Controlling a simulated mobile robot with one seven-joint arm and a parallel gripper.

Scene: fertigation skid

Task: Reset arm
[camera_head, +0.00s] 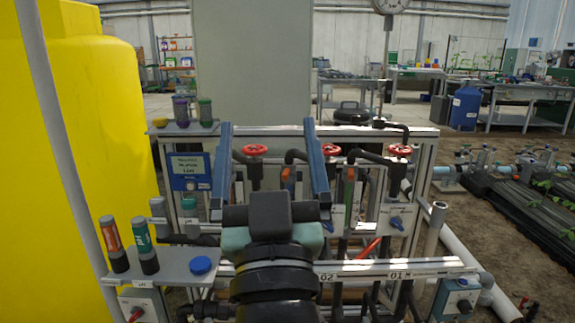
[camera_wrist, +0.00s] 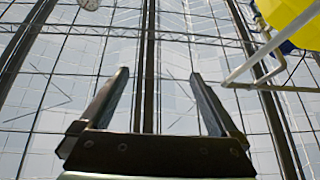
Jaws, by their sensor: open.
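My gripper (camera_head: 266,124) is in the lower middle of the head view, with its two long blue fingers spread wide apart. In the wrist view my gripper (camera_wrist: 160,74) is also open, and nothing is between its fingers. The wrist camera faces up towards the glazed roof. My dark arm stands in front of the skid frame (camera_head: 345,131) and hides part of it.
Red handwheels (camera_head: 255,150) and pipes are close behind my gripper. A shelf (camera_head: 180,267) at lower left holds two probes and a blue cap. A large yellow tank (camera_head: 85,120) fills the left side. Blue-handled valves (camera_head: 397,223) stand on the right.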

